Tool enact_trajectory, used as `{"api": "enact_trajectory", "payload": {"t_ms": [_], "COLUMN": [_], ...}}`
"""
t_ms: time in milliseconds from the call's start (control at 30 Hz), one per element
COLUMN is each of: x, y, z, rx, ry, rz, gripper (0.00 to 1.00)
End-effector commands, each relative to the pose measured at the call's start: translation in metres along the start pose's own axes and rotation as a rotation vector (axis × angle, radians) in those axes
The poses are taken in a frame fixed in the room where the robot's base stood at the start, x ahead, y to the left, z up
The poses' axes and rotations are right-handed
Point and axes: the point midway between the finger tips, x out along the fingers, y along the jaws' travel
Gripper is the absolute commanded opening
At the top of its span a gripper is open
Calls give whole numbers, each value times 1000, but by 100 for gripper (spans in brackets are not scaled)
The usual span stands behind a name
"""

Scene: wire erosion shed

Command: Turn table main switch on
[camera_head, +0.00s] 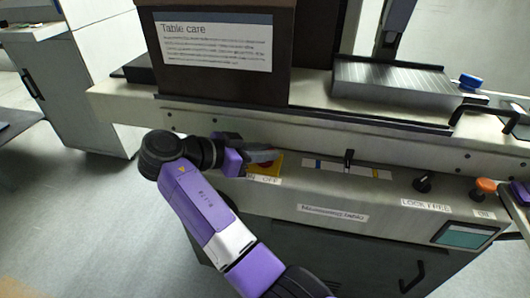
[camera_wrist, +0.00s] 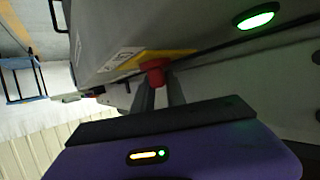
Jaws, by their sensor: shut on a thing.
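The main switch shows in the wrist view as a red knob (camera_wrist: 154,73) on a yellow plate (camera_wrist: 178,55). In the head view the yellow plate (camera_head: 279,159) sits on the front panel of the measuring table (camera_head: 335,214), above an OFF label (camera_head: 268,180). My gripper (camera_head: 262,156) reaches the plate from the left and hides most of the knob. In the wrist view my gripper (camera_wrist: 160,82) has its two dark fingers at the red knob and is shut on it. The knob's exact turn angle cannot be told.
A green lit lamp (camera_wrist: 256,17) is on the panel near the switch. Right of the switch are a slider strip (camera_head: 347,166), a black LOCK/FREE knob (camera_head: 422,184), an orange button (camera_head: 486,185) and a screen (camera_head: 465,234). A Table care sign (camera_head: 216,42) stands above. Floor at left is clear.

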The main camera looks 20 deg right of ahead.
Motion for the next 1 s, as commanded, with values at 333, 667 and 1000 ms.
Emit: {"api": "enact_trajectory", "payload": {"t_ms": [333,667,1000], "x": [1,-9,-63], "y": [0,0,0], "z": [1,0,0], "rx": [-2,-2,-3], "ry": [-2,-1,-4], "rz": [1,-2,-1], "gripper": [38,38,38]}}
